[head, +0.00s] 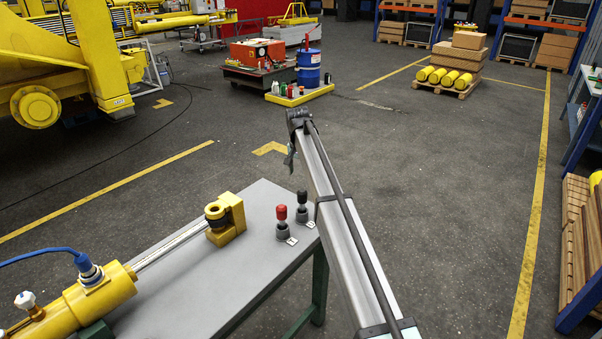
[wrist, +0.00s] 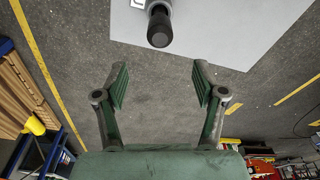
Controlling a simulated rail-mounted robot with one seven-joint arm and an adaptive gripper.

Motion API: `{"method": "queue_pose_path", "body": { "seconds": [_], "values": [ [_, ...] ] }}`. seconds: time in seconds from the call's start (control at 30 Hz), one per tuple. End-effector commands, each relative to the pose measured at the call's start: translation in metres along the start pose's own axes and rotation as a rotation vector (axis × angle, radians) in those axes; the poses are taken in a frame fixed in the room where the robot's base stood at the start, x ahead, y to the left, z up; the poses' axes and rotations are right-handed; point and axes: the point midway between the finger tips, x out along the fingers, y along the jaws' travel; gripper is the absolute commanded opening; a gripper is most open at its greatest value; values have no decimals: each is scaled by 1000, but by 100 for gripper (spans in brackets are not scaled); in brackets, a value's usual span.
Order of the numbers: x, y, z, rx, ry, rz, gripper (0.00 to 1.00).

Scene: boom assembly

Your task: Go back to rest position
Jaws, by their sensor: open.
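My gripper (wrist: 161,84) is open and empty in the wrist view, its two green fingers wide apart over bare floor. In the head view my gripper (head: 290,158) is small and partly hidden at the far end of my arm, beyond the table's right end. A grey table (head: 262,250) stands at lower left. On its right corner stand a red-topped piece (head: 282,213) and a black-topped piece (head: 302,199), upright on grey bases with small labels. The black-topped piece (wrist: 160,28) also shows beyond the fingertips in the wrist view, apart from them.
A yellow cylinder (head: 100,298) with a rod and yellow end block (head: 228,218) lies along the table. Behind are a blue drum (head: 308,68) on a yellow tray and a pallet of yellow cylinders (head: 446,80). Wooden crates (head: 580,235) stand at right. The middle floor is clear.

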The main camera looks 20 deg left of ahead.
Motion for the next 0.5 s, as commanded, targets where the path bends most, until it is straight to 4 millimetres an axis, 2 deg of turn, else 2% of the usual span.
{"method": "queue_pose_path", "body": {
  "seconds": [0.27,0.4,0.47,0.5],
  "values": [
    [0,0,0,-7,0,0,70],
    [0,-2,-1,-87,28,-20,70],
    [3,7,14,-138,49,-35,70],
    [18,14,28,-169,51,-39,70]
  ]
}}
